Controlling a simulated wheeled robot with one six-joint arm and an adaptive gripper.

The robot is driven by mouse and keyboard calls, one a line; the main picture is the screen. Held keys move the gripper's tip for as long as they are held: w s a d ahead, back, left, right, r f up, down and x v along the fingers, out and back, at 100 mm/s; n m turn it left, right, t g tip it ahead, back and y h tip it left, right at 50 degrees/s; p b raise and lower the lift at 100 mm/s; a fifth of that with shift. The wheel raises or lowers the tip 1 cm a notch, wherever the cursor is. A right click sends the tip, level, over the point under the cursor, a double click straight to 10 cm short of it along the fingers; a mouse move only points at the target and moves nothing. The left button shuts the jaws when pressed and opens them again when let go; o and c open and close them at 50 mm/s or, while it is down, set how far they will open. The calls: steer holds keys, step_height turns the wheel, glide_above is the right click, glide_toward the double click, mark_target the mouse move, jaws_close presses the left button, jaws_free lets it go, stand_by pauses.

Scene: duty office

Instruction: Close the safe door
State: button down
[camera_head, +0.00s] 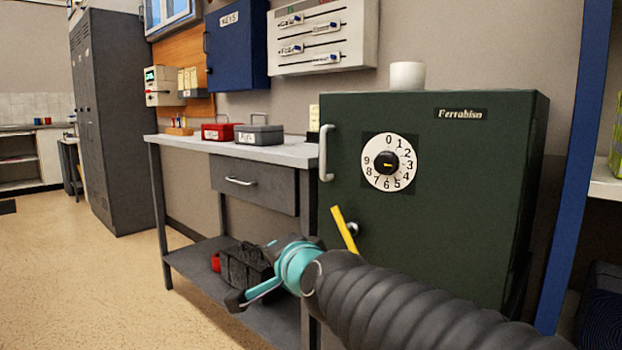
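The dark green safe (524,170) stands at the right. Its door (450,210) faces me, with a white numbered dial (389,162), a pale vertical handle (326,153) on the left side and a small silver knob (352,229) lower down. I see no clear gap around the door and cannot tell whether it is fully shut. A yellow strip (344,230) stands tilted beside the knob. My gripper (262,280), teal and dark, is in front of the safe's lower left, pointing left. I see nothing held in it. Its finger opening is unclear, and my arm hides the door's lower part.
A grey workbench (158,190) with a drawer stands left of the safe, with a red box (219,131) and a grey box (259,134) on top. A white cup (407,75) is on the safe. A blue post (577,165) is close right. Floor is clear at left.

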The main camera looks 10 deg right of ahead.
steer(key=w+r+m+t+h, duration=0.5)
steer(key=w+r+m+h, duration=0.55)
steer(key=m, duration=0.85)
steer(key=m+g+h+p, duration=0.2)
steer(key=m+g+h, duration=0.55)
steer(key=m, duration=0.85)
glide_toward(319, 178)
steer(key=shift+y, duration=0.3)
steer(key=x, duration=0.5)
steer(key=shift+w+d+r, duration=0.1)
steer(key=shift+d+r, duration=0.1)
steer(key=shift+d, duration=0.1)
steer(key=shift+w+d+n, duration=0.3)
steer(key=shift+w+d, duration=0.25)
steer(key=x, duration=0.5)
steer(key=shift+w+r, duration=0.2)
steer(key=shift+w, duration=0.05)
